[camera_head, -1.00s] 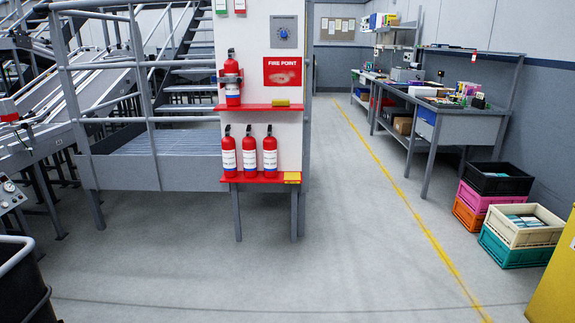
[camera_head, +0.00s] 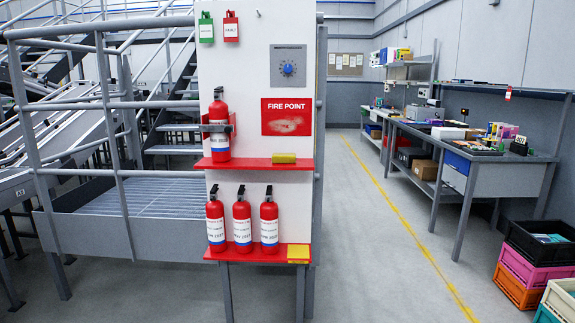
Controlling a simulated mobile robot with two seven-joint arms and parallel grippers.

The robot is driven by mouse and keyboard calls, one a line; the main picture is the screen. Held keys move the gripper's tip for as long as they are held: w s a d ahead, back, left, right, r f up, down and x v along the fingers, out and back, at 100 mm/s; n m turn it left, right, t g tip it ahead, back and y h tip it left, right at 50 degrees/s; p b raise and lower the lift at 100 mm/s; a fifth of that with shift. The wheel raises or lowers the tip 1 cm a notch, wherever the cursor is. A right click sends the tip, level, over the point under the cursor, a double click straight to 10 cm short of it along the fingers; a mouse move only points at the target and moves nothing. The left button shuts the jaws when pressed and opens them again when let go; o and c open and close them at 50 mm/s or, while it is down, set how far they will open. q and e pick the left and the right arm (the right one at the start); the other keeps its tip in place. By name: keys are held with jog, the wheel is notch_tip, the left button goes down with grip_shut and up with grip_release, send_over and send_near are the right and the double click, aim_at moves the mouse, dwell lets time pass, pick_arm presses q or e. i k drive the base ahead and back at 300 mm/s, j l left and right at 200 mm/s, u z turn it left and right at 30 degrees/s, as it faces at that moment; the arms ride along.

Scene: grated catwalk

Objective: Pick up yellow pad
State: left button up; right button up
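Two yellow pads show at the fire point ahead of me. One yellow pad (camera_head: 284,158) lies on the upper red shelf (camera_head: 246,165), right of a single fire extinguisher (camera_head: 219,128). Another yellow pad (camera_head: 299,253) is at the right end of the lower red shelf (camera_head: 268,256), right of three fire extinguishers (camera_head: 241,222). Both pads are small and blocky, and nothing touches them. Neither of my grippers is in view.
The white fire point panel (camera_head: 255,75) carries a red sign and a blue dial. Grey railings (camera_head: 115,150) stand to its left. Workbenches (camera_head: 485,165) and stacked crates (camera_head: 530,265) line the right. The floor (camera_head: 375,270) ahead and along the yellow line is clear.

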aim_at(278, 158)
jog(key=i, duration=1.45)
jog(key=l+z, duration=0.05)
